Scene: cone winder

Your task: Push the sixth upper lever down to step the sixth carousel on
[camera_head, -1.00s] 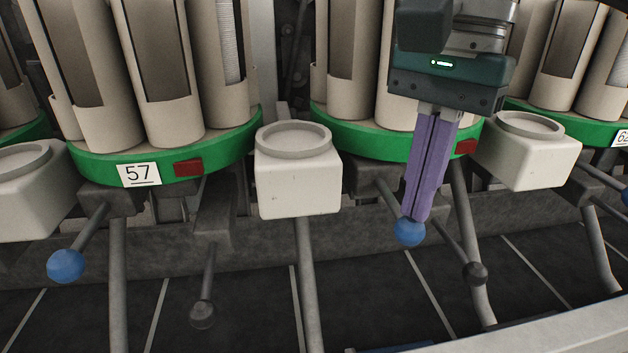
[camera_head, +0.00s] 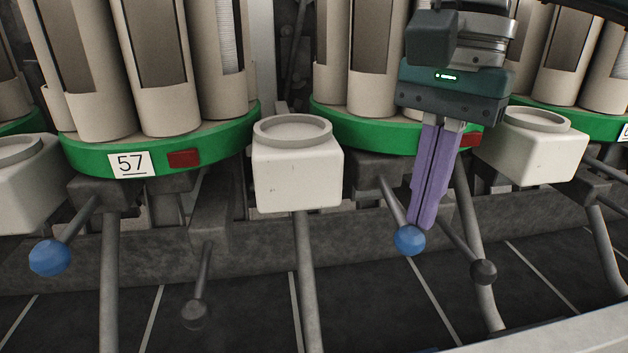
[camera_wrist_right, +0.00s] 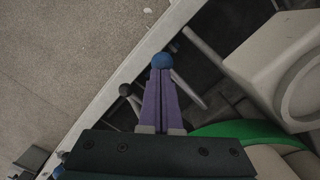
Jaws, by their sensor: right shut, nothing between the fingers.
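My right gripper (camera_head: 425,226) is shut and empty, its purple fingers pointing down. Its tips are at the blue ball of an upper lever (camera_head: 409,240), under the middle green carousel (camera_head: 372,137); they look to be touching it. In the right wrist view the blue ball (camera_wrist_right: 162,61) sits right at the fingertips. The arm hides part of this carousel, so any number plate on it cannot be read. My left gripper is not in view.
A lower lever with a dark ball (camera_head: 483,271) hangs close to the right of the fingers. White boxes (camera_head: 298,180) stand between carousels. The left carousel carries plate 57 (camera_head: 131,164), with another blue-ball lever (camera_head: 49,257) below. A pale rail (camera_head: 560,335) runs along the front right.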

